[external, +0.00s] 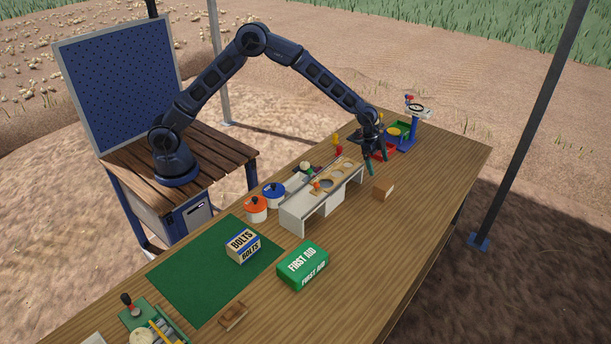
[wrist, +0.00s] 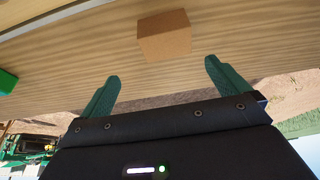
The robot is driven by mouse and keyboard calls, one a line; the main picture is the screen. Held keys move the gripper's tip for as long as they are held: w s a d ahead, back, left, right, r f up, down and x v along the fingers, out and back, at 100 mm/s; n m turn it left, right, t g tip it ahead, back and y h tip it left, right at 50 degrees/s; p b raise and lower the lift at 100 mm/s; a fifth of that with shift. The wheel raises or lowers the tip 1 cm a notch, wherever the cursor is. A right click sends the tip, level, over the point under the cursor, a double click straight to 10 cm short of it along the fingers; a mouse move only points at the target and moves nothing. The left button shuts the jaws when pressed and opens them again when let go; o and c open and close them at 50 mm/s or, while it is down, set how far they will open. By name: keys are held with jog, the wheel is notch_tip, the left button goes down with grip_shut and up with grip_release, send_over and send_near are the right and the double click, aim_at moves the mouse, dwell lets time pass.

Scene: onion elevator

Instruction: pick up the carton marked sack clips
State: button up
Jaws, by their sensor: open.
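A small plain brown carton (external: 383,187) stands on the wooden table, right of the grey-white stand. No lettering on it can be read, so I cannot tell whether it is marked sack clips. It also shows in the wrist view (wrist: 164,36), at the top, beyond and between the fingertips. My gripper (external: 378,166) is open and empty, a little behind the carton and apart from it. Its two green fingers (wrist: 162,70) show spread in the wrist view.
A grey-white stand with round holes (external: 303,214) is left of the carton. A BOLTS box (external: 243,246) and FIRST AID box (external: 303,264) are nearer. The table's right side is clear.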

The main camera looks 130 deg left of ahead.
aim_at(384, 183)
jog(key=x, duration=0.6)
jog(key=shift+a+f, duration=0.25)
jog(key=shift+a, duration=0.15)
jog(key=shift+a+x, duration=0.15)
jog(key=shift+x, duration=1.1)
jog(key=shift+a+x, duration=0.1)
jog(key=shift+x, duration=1.15)
jog(key=c, duration=1)
jog(key=shift+o, duration=0.2)
jog(key=shift+c, duration=0.2)
